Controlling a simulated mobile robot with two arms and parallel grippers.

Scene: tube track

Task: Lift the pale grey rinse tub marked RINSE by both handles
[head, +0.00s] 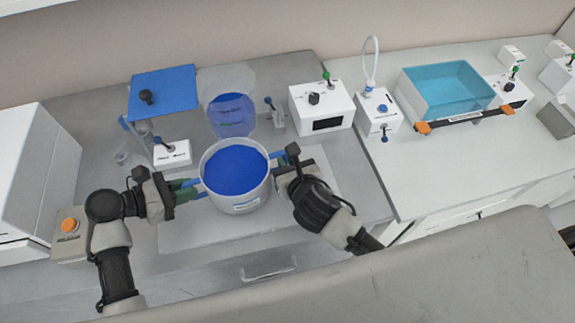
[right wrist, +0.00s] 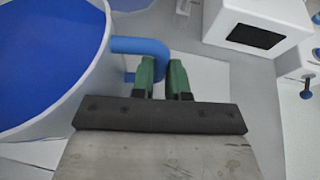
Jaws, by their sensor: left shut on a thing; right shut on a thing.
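The rinse tub (head: 225,196) is a pale grey round pot filled with blue liquid, in the middle of the head view. Its front label is too small to read. It has a blue handle on each side. My left gripper (head: 191,187), with green fingertips, is shut on the left handle (head: 200,187). My right gripper (head: 280,167) is shut on the right handle (head: 277,157). In the right wrist view the blue handle (right wrist: 140,46) bends in between the green fingertips (right wrist: 161,76). The tub looks level; I cannot tell whether it is clear of the surface.
A jar of blue liquid (head: 231,114) stands just behind the tub. A small white box (head: 173,154) is at its back left, and a white device with a black display (head: 320,108) at its back right. A teal bath (head: 443,91) stands on the right counter (head: 422,165).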

